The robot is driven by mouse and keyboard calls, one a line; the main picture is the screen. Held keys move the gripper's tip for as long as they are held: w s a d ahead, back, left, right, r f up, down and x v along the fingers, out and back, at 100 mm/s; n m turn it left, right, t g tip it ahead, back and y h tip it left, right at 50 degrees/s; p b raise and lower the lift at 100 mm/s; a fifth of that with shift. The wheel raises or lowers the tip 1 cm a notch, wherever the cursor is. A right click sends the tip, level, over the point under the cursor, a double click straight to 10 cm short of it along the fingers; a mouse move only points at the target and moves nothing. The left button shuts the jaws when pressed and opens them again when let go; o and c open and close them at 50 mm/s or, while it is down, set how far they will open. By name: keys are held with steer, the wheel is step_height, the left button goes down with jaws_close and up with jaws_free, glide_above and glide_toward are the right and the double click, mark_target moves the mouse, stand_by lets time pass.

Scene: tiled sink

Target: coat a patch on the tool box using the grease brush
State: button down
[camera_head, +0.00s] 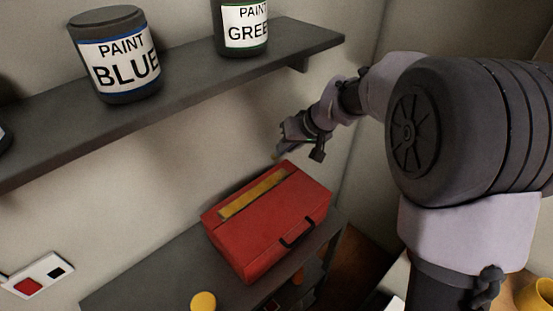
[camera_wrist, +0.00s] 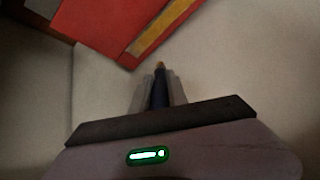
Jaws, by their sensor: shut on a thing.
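The red tool box (camera_head: 268,225) sits on the dark lower counter, with a yellow-brown strip along its top and a black handle on its front. In the wrist view the tool box (camera_wrist: 100,22) is at the top, upside down and partly cut off. My gripper (camera_head: 283,150) is just above and behind the box's far edge, near the wall. In the wrist view my gripper (camera_wrist: 158,88) is shut on a thin dark-handled thing with a brownish tip, likely the grease brush (camera_wrist: 159,85). Its tip points toward the box and looks apart from it.
A shelf (camera_head: 200,85) above holds a blue paint can (camera_head: 115,60) and a green paint can (camera_head: 240,28). A wall panel (camera_head: 40,275) with a red button is at the lower left. A yellow round thing (camera_head: 203,301) is at the counter's front. The counter left of the box is clear.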

steer(key=shift+f+b, duration=0.4)
steer(key=shift+b, duration=0.25)
steer(key=shift+r, duration=0.1)
